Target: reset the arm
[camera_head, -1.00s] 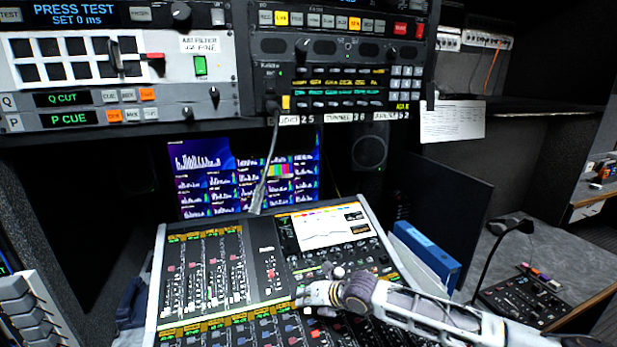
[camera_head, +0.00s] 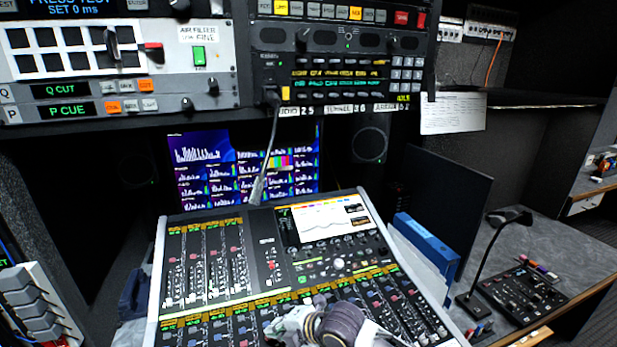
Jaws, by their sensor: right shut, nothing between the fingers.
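My right gripper (camera_head: 283,326) is low in the head view, in front of the lower rows of the mixing console (camera_head: 155,275). My wrist and forearm run down out of the bottom edge of the picture. The fingers look closed and hold nothing. They hide some of the console's lower controls; I cannot tell whether they touch it. My left gripper does not show.
A gooseneck microphone (camera_head: 262,180) hangs over the console, in front of a monitor (camera_head: 205,165). Equipment racks (camera_head: 225,75) fill the top. Blue binder (camera_head: 428,243) stands right of the console. A desk lamp (camera_head: 487,255) and small control panel (camera_head: 525,292) are further right.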

